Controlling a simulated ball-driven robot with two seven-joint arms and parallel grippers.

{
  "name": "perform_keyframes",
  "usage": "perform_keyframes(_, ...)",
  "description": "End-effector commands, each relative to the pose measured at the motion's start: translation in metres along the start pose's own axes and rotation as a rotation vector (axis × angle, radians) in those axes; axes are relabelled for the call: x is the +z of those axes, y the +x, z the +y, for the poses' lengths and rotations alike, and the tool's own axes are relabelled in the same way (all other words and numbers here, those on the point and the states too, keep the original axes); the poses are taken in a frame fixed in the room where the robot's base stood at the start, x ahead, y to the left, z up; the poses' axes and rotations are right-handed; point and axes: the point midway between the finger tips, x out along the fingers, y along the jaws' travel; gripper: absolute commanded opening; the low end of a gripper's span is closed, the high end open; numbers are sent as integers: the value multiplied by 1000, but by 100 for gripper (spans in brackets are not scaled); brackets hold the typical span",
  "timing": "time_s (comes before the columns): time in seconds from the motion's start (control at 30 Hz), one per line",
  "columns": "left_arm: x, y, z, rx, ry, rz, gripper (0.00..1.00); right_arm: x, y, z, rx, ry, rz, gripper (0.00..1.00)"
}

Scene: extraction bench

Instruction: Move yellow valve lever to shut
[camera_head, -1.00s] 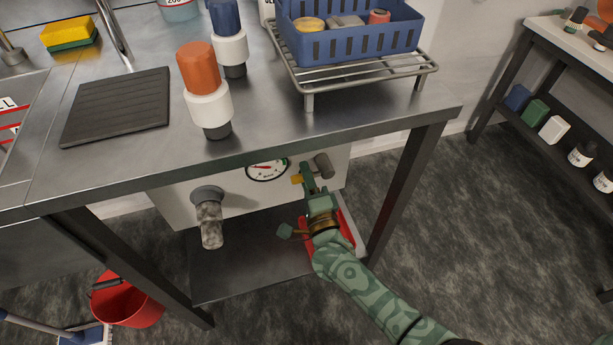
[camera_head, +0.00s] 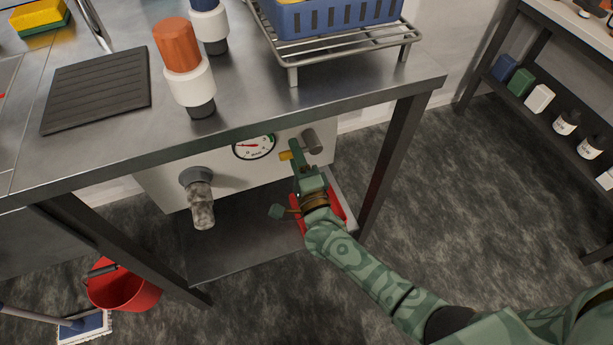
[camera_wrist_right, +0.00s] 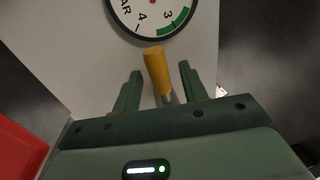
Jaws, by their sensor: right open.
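The yellow valve lever (camera_head: 286,156) is on the front of a pale panel box (camera_head: 163,190) under the steel bench, just below and right of a round gauge (camera_head: 254,147). In the right wrist view the lever (camera_wrist_right: 155,68) stands between the two green fingers, with clear gaps on both sides. My right gripper (camera_head: 296,155) is open around the lever and not closed on it. The wrist view shows the gripper (camera_wrist_right: 159,85) with its fingers apart. The lever's base is partly hidden behind the gripper. My left gripper is not in view.
A grey stub (camera_head: 312,140) sits right of the lever, and a clear-ended pipe (camera_head: 201,205) sticks out at left. The bench edge overhangs the panel. A red tray (camera_head: 318,212) is on the lower shelf behind my arm. A red bucket (camera_head: 122,285) stands on the floor.

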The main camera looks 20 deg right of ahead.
Motion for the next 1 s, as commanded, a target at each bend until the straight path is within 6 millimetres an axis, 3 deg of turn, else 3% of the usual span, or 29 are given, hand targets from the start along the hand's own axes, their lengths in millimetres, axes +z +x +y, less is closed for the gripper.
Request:
perform_keyframes(0.53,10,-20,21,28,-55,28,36,0,-131,-2,0,1,0,43)
perform_keyframes(0.7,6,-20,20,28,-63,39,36,-1,-150,-1,-1,0,1,43)
perform_keyframes(1.0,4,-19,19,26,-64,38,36,0,-154,0,-1,1,1,43)
